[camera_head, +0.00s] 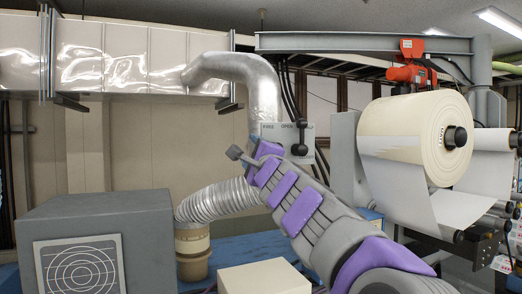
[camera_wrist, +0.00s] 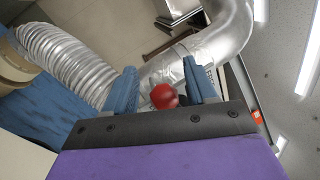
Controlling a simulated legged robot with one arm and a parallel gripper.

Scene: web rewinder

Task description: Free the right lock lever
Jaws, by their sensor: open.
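A pale panel (camera_head: 270,130) with small lettering, including what reads as FREE and OPEN, stands behind my arm in the head view. A lever with a black knob (camera_head: 300,149) is on its right part. My gripper (camera_wrist: 159,70) is open in the wrist view, its two blue fingers apart. A round red knob (camera_wrist: 164,96) shows in the gap between them, nearer the palm. I cannot tell whether the fingers touch it. In the head view my purple and grey arm hides the lower panel, and the red knob is not visible there.
A silver duct (camera_head: 262,85) curves down behind the panel, with a ribbed hose (camera_head: 218,200) below. A large paper roll (camera_head: 415,135) stands to the right. A grey box (camera_head: 100,230) is at the left, and a cream box (camera_head: 264,277) is in front.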

